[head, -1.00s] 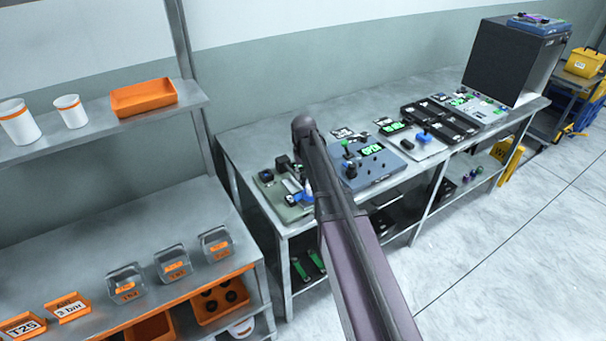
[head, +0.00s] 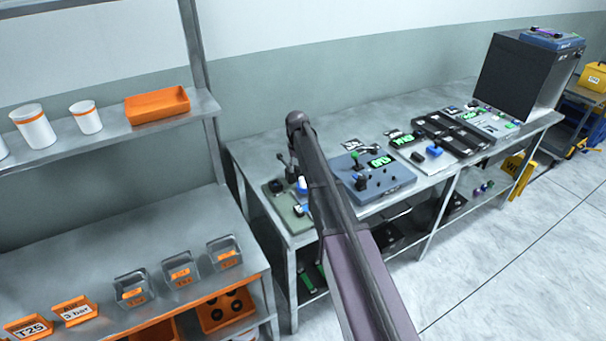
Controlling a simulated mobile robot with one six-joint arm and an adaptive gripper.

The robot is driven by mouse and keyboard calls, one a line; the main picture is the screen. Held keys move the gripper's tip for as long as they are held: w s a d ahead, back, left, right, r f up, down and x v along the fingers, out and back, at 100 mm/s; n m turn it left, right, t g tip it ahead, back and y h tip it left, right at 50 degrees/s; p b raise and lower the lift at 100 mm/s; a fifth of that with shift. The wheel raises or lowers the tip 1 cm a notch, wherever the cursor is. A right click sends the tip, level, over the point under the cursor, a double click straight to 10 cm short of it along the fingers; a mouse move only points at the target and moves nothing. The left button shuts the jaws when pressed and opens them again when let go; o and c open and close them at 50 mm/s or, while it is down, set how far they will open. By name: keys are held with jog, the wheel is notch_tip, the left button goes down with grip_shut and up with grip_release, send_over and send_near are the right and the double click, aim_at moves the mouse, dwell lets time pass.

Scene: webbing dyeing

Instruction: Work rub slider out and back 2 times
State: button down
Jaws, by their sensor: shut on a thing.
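The rub slider's grey-green panel (head: 275,188) lies at the left end of the workbench. A blue and white part (head: 302,186) shows on it, partly behind my arm. My gripper (head: 292,175) is small and dark above this panel, and my own arm link covers much of this spot. It is shut on the rub slider, though the fingertips and the grip itself are too small and covered to make out.
A blue panel (head: 398,178) with a green display and knobs stands right of my arm. Further right are black trays (head: 450,135) and a black box (head: 515,75). A shelf rack (head: 150,130) with white cups and an orange bin stands at left.

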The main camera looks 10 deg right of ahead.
jog(key=shift+w+a, duration=0.1)
jog(key=shift+w, duration=0.2)
jog(key=shift+c, duration=1.9)
grip_release()
jog(key=shift+s, duration=0.1)
jog(key=s+d, duration=0.1)
jog(key=s, duration=0.2)
jog(key=s+d, duration=0.1)
jog(key=s, duration=0.3)
jog(key=s+d, duration=0.1)
jog(key=s, duration=0.2)
jog(key=shift+s+d, duration=0.2)
jog(key=shift+s, duration=0.1)
notch_tip(320, 180, up, 14)
jog(key=p, duration=1.3)
jog(key=shift+p, duration=0.4)
jog(key=shift+s+d+f, duration=0.1)
jog(key=shift+s, duration=0.1)
